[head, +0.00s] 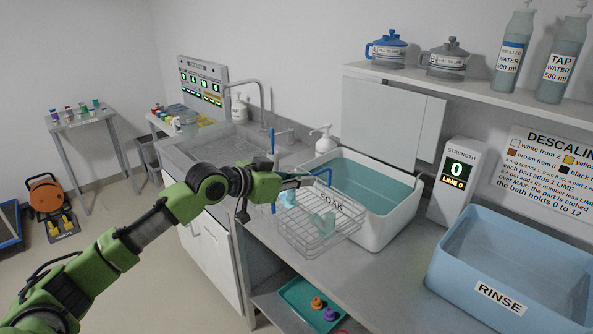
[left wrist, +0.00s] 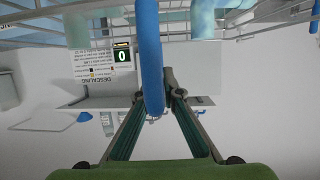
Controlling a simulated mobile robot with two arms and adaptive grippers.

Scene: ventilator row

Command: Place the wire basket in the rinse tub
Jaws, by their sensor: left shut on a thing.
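The wire basket (head: 318,232) hangs in the air in front of the soak tub (head: 375,224), over the counter's front edge, with pale teal parts inside. Its wires also show along the top of the left wrist view (left wrist: 40,42). My left gripper (head: 300,178) is shut on the basket's blue handle (left wrist: 151,60), which runs between the fingers in the left wrist view. The rinse tub (head: 453,267) is light blue, labelled RINSE, and stands at the right of the counter. It holds water, and the basket is apart from it. My right gripper is not in view.
A strength display (head: 457,180) reading 0 stands between the tubs near the wall. The soak tub holds teal liquid. A sink (head: 200,150) is at the left, bottles stand on the shelf above, and a teal tray (head: 305,303) lies on the lower shelf. Counter between the tubs is bare.

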